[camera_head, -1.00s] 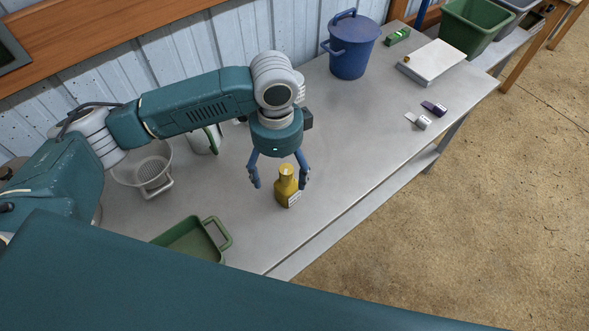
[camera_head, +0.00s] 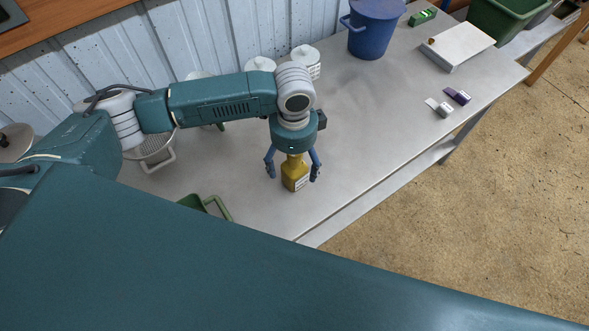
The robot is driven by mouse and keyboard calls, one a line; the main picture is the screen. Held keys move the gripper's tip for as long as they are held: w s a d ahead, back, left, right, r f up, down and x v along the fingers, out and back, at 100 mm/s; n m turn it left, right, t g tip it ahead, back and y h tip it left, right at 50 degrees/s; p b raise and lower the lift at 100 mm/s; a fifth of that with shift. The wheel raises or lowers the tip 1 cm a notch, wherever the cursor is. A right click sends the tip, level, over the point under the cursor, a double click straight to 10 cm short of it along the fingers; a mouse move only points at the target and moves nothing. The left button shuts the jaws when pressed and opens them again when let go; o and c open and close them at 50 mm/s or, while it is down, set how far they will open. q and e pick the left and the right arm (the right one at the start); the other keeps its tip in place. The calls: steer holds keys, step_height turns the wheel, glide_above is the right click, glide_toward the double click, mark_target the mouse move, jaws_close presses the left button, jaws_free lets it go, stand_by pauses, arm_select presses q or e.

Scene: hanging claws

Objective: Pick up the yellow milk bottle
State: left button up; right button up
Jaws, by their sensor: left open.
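The yellow milk bottle (camera_head: 295,175) stands upright on the grey table (camera_head: 345,155), near its front edge. It has a pale label low on its right side. My left gripper (camera_head: 293,174) points down over the bottle, with one blue finger on each side of it. The fingers are open, and a gap shows between each finger and the bottle. The palm hides the bottle's top. My right gripper is not in view.
A blue pot (camera_head: 373,30) stands at the back, with a white box (camera_head: 457,46) to its right. Small clips (camera_head: 456,96) lie near the right edge. A colander (camera_head: 152,150) and a green tray (camera_head: 215,205) are at the left. The table right of the bottle is clear.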

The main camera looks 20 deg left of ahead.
arm_select(q)
step_height(320, 180, down, 4)
steer(key=shift+f+p, duration=0.1)
steer(key=shift+p, duration=0.2)
steer(key=shift+w, duration=0.1)
steer(key=c, duration=1.6)
steer(key=shift+r, duration=0.25)
step_height(320, 180, up, 15)
steer(key=shift+d+b, duration=0.1)
steer(key=shift+b, duration=0.55)
step_height(320, 180, up, 5)
glide_above(294, 170)
steer(key=w, duration=0.2)
steer(key=shift+w+a+f, duration=0.1)
steer(key=shift+a+f, duration=0.1)
steer(key=shift+a, duration=0.1)
